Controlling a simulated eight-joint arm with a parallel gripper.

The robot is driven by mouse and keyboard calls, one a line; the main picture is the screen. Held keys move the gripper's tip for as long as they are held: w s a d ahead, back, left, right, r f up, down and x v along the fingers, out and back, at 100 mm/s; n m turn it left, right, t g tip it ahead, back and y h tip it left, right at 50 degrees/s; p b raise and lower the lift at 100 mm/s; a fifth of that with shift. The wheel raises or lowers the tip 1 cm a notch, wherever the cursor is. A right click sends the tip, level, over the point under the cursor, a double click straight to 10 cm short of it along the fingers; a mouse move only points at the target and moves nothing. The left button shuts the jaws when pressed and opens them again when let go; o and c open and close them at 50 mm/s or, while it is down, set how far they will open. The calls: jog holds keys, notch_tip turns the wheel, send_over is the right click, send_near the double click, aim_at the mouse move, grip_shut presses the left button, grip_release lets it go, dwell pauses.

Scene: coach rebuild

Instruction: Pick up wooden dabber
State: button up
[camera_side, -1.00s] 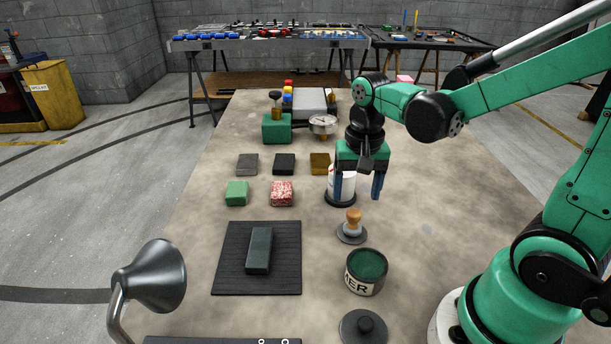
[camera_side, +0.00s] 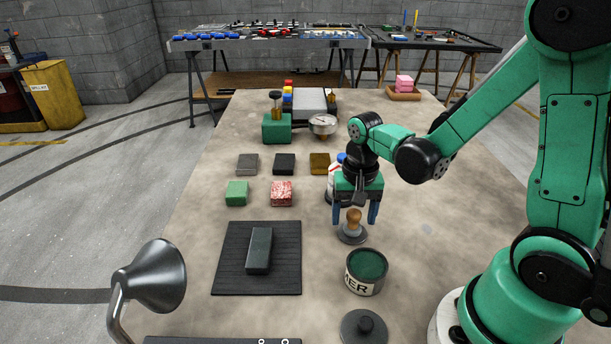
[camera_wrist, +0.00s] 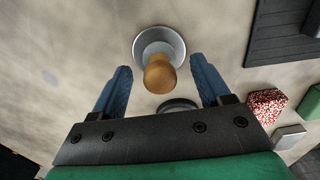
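The wooden dabber (camera_side: 354,219) stands upright on a round grey base (camera_side: 352,236) on the table. In the wrist view its wooden knob (camera_wrist: 159,75) and pale round base (camera_wrist: 147,42) show ahead of my gripper. My gripper (camera_side: 354,219) is open, with one blue finger on each side of the knob in the side view. In the wrist view my gripper (camera_wrist: 160,75) has its fingers well apart and nothing between them touches either finger. I cannot tell how far the fingertips are above the base.
A tin of green paste (camera_side: 367,271) stands in front of the dabber, with a dark round lid (camera_side: 364,328) nearer. A white bottle (camera_side: 334,177) stands behind my gripper. A black mat (camera_side: 230,270) with a dark block (camera_side: 259,250) lies left. The table right of the dabber is clear.

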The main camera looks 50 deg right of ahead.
aim_at(354, 212)
grip_shut()
jog(key=shift+r, duration=0.2)
notch_tip(354, 212, up, 20)
jog(key=shift+f, duration=0.15)
dwell(0.4)
jog(key=c, duration=0.8)
grip_release()
grip_shut()
